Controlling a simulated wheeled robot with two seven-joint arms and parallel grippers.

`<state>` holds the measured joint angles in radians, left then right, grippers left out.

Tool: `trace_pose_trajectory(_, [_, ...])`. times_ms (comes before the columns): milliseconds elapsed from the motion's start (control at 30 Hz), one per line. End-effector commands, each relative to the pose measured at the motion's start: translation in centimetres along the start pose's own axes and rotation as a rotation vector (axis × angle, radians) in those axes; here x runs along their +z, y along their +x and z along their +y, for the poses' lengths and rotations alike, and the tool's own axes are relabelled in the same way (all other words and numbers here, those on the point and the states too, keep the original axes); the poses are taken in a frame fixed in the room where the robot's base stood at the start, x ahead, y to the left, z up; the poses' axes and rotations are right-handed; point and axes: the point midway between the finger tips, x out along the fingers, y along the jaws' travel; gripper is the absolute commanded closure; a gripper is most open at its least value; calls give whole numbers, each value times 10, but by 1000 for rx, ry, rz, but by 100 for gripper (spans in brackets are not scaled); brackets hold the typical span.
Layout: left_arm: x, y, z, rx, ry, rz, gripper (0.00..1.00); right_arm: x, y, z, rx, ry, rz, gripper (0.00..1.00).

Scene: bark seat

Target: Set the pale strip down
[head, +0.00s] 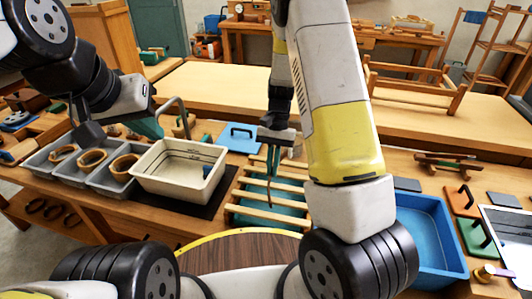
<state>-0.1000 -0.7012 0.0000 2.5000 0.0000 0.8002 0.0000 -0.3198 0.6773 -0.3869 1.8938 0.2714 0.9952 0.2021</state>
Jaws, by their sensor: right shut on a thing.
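My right gripper (276,143) is shut on a thin strip (270,178), which hangs down from it over a slatted wooden rack (290,188). The strip shows nearly edge-on and looks brownish here. I cannot tell whether its lower end touches the rack. The rack has several pale slats over a teal-green base, and my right arm covers part of its right side. My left gripper (88,132) is above the grey bins at the left, with no strip visible in it; its jaw opening is not clear.
A cream basin (140,178) with a tap stands left of the rack, beside grey bins (43,166) holding ring-shaped pieces. A blue board (238,138) lies behind the rack. A blue tray (425,235) and orange and green handled blocks (464,200) are at the right.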

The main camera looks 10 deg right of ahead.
Motion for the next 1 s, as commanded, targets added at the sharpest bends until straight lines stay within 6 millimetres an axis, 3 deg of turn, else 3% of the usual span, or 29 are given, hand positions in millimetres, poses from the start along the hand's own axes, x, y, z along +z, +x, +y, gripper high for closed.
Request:
trace_pose_trajectory(233, [0,0,0,0,0,0,100,-9,33,-10,3,-2,-2,100])
trace_pose_trajectory(600, [0,0,0,0,0,-1,100,-11,37,-11,1,-1,-1,100])
trace_pose_trajectory(733, [0,0,0,0,0,-1,100,-11,37,-11,1,-1,0,73])
trace_pose_trajectory(1000, [0,0,0,0,0,-1,100,-11,37,-11,1,-1,0,73])
